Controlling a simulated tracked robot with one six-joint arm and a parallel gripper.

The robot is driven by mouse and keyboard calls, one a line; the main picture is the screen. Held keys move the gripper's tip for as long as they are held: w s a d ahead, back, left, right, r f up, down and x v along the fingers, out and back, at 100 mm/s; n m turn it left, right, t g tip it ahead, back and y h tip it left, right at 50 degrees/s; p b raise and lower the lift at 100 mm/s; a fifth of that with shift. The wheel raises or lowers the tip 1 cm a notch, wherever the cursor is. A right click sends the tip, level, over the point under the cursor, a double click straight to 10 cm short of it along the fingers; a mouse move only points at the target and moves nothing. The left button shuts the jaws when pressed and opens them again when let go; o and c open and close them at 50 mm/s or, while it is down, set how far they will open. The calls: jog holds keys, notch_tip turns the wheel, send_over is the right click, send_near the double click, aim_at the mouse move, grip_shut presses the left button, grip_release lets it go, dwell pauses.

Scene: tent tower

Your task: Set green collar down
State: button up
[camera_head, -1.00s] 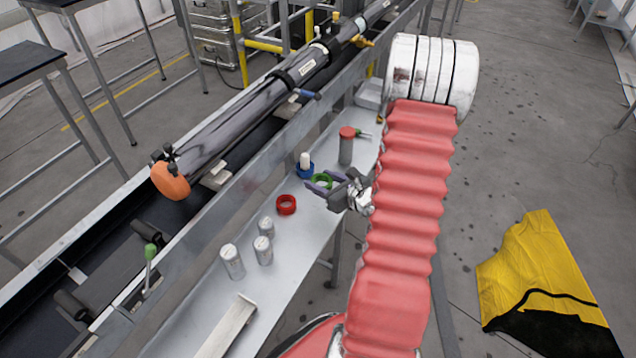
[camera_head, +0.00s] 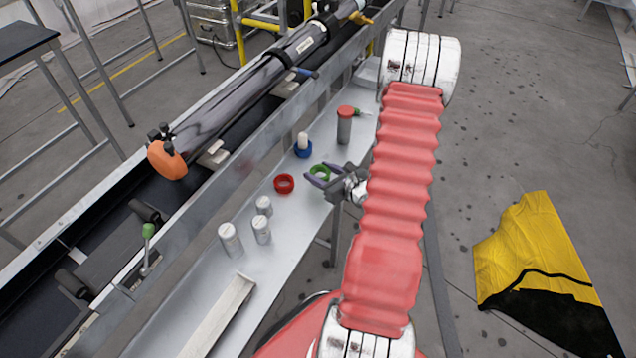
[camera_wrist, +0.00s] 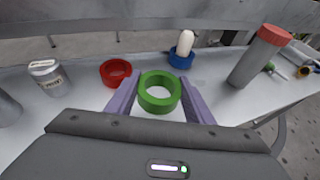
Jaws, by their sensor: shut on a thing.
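The green collar (camera_head: 319,172) is a short, thick ring between the purple fingers of my gripper (camera_head: 314,178), over the metal shelf (camera_head: 205,280). In the wrist view the green collar (camera_wrist: 159,92) stays upright with its hole facing up, and my gripper (camera_wrist: 152,98) is shut on its sides. I cannot tell whether its underside touches the shelf. The red collar (camera_wrist: 115,72) lies flat to the left of it. The blue collar (camera_wrist: 181,60) stands behind it with a white peg (camera_wrist: 186,42) in it.
A grey cylinder with a red cap (camera_head: 345,125) stands on the shelf beyond the gripper. Several white canisters (camera_head: 230,240) stand at the near left. A long conveyor frame (camera_head: 190,190) runs along the shelf's left side. Some shelf around the collars is clear.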

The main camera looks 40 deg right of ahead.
jog(key=shift+f, duration=0.25)
jog(key=shift+f, duration=1.95)
jog(key=shift+f, duration=0.1)
jog(key=o, duration=1.1)
jog(key=shift+c, duration=0.2)
jog(key=shift+s+r, duration=0.25)
jog(key=shift+s, duration=0.05)
jog(key=v, duration=1.1)
jog(key=shift+s, duration=0.2)
jog(key=shift+w, duration=0.1)
